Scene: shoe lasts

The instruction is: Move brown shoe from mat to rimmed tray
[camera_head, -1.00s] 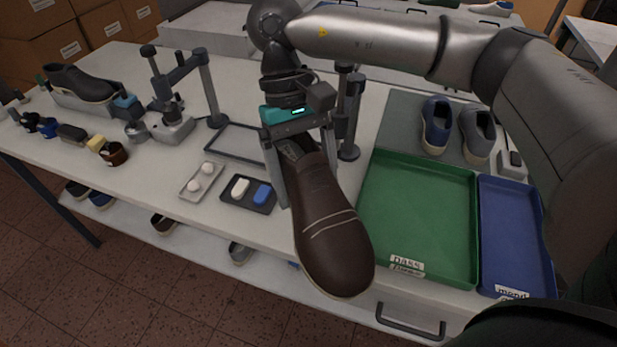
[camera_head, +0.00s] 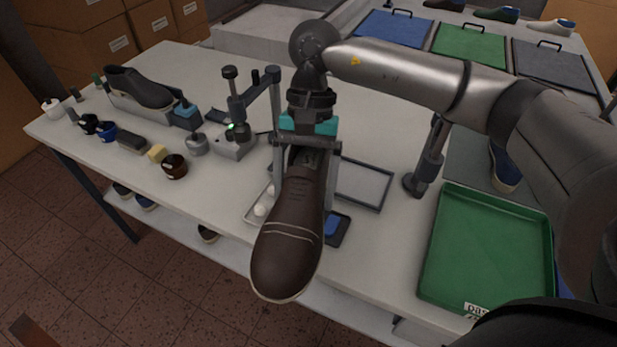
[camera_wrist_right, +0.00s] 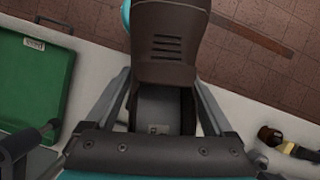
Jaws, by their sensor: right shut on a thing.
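The brown shoe (camera_head: 288,232) has two pale stripes across its front and hangs toe-down past the table's front edge. My right gripper (camera_head: 304,188) is shut on it near the heel opening, one finger on each side; the shoe also shows in the right wrist view (camera_wrist_right: 170,45). A green rimmed tray (camera_head: 487,250) with a white label lies to the right, apart from the shoe. A grey flat rectangle with a dark rim (camera_head: 362,184) lies just right of the gripper; I cannot tell whether it is the mat. My left gripper is not in view.
A small tray with white pieces (camera_head: 260,207) and a dark tray with a blue block (camera_head: 334,228) lie partly behind the shoe. A post stand (camera_head: 428,160) rises right of the grey rectangle. A dark shoe (camera_head: 140,87) rests far left. A blue shoe (camera_head: 504,167) stands behind the green tray.

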